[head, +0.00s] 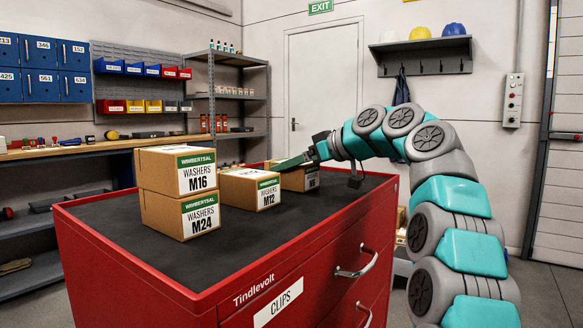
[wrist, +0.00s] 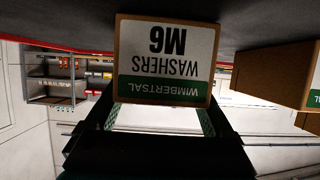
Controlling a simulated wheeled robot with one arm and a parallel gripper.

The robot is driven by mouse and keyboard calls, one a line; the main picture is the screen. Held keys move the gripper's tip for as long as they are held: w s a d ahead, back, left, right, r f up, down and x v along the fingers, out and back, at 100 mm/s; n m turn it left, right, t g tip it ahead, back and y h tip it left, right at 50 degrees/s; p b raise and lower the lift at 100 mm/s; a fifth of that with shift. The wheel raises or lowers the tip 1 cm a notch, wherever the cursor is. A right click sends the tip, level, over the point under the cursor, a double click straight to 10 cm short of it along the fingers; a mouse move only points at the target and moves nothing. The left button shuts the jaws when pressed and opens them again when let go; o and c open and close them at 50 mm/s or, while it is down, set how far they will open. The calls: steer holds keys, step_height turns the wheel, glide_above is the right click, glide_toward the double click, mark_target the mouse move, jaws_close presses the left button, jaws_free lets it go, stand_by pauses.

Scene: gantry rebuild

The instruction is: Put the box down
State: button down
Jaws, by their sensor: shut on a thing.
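A cardboard box marked WASHERS M6 (wrist: 165,60) is in my gripper, with its label upside down in the wrist view. My gripper (wrist: 160,112) is shut on it, one dark finger on each side. In the head view the same box (head: 296,180) is at the black top of the red cabinet (head: 110,207), just behind the M12 box, which partly hides it. My gripper (head: 306,158) reaches it from the right. The box looks level and at or very close to the mat; I cannot tell whether it touches.
The M12 box (head: 243,190) stands in front of the held box. At left the M16 box (head: 165,172) is stacked on the M24 box (head: 170,214). The mat's front right is clear. A workbench (head: 70,149) and shelf rack (head: 245,100) stand behind.

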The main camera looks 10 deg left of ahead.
jaws_free()
steer(key=shift+f, duration=0.1)
steer(key=shift+d+r, duration=0.1)
steer(key=shift+r, duration=0.15)
steer(key=v, duration=1.1)
steer(key=shift+s+d, duration=0.25)
steer(key=shift+d, duration=0.05)
